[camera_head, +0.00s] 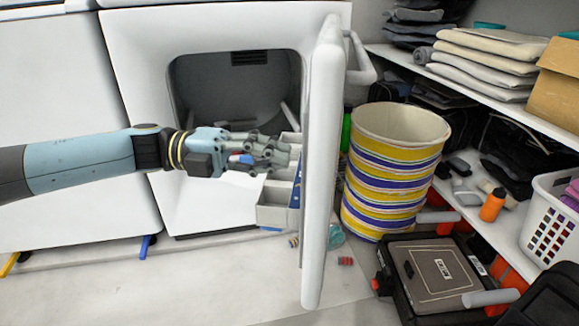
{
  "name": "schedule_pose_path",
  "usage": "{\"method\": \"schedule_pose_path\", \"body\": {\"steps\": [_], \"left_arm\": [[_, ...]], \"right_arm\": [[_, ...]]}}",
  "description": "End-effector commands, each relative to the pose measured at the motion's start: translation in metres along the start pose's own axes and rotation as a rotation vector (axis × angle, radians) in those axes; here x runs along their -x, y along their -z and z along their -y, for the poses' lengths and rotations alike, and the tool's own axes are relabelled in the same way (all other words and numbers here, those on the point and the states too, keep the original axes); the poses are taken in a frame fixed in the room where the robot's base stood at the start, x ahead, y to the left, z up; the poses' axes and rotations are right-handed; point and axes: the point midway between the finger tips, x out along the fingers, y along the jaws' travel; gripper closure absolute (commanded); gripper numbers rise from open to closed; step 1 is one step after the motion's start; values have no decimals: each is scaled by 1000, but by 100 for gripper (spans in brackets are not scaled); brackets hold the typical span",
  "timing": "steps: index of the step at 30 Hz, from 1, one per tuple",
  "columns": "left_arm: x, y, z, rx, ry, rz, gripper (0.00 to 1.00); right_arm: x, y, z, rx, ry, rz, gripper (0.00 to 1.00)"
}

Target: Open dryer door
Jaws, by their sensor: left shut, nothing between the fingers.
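The white dryer (215,205) stands at the centre back, its dark grey drum opening (235,85) in plain sight. Its white door (323,165) stands swung out wide, seen nearly edge-on to the right of the opening. A white bar handle (360,60) is on the door's right side. My left gripper (287,152) is shut and empty in front of the lower part of the opening, left of the door's inner face. A gap to the door cannot be judged exactly. My right gripper is not in view.
A striped basket (395,165) stands right of the door. Shelves at right hold folded cloths (490,60), an orange bottle (492,205) and a white laundry basket (550,215). A black case (435,270) lies on the floor. Floor at front left is clear.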

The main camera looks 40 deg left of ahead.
Motion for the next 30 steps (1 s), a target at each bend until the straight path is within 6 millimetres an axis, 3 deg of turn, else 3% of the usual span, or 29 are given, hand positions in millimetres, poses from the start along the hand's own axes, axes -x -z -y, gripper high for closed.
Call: {"method": "schedule_pose_path", "body": {"steps": [9,21,30], "left_arm": [[-24,0,0,1,0,1,100],[-28,0,0,0,0,5,100],[-74,2,0,1,3,96,100]], "right_arm": [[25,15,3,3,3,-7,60],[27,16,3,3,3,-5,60],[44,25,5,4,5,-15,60]]}}
